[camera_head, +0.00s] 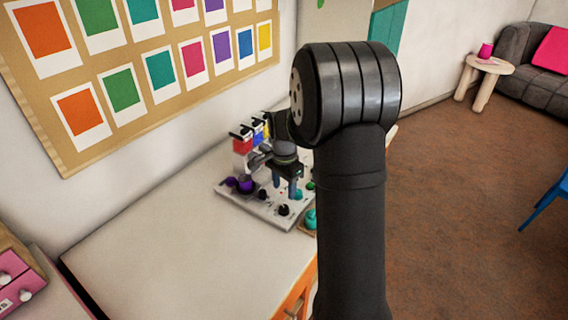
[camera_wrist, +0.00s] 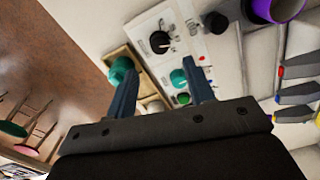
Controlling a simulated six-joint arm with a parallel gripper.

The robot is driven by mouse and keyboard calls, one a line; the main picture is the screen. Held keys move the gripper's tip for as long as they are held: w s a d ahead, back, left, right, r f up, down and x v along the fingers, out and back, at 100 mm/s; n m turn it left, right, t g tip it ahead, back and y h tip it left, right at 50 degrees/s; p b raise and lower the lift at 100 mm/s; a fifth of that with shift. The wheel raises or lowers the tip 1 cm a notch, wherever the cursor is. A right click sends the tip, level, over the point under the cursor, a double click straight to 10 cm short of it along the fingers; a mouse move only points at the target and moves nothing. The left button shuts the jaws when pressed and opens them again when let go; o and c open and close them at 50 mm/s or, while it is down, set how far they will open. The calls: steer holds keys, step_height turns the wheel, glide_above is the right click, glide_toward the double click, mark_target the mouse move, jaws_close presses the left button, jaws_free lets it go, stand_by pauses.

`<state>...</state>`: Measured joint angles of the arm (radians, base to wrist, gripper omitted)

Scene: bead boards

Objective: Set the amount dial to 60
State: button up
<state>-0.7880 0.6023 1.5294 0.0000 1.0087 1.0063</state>
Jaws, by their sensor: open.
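A white board (camera_head: 258,206) with several knobs lies on the table. A black dial (camera_head: 284,210) sits near its front edge; in the wrist view a black dial (camera_wrist: 160,42) with small marks around it shows beyond my fingers. A second black knob (camera_wrist: 215,22) sits to its right. Labels are too small to read, so I cannot tell which is the amount dial or its setting. My gripper (camera_head: 287,186) hangs over the board with its fingers pointing down. In the wrist view my gripper (camera_wrist: 160,72) is open, with nothing visibly held between its fingers.
A teal piece (camera_wrist: 120,70) lies in a wooden tray beside the board. The table's left part is clear.

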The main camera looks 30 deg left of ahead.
step_height(320, 180, up, 10)
glide_above(284, 207)
steer(key=shift+f, duration=0.2)
stand_by(0.5)
step_height(284, 207, down, 18)
steer(key=shift+r, duration=0.25)
steer(key=shift+r, duration=0.1)
stand_by(0.4)
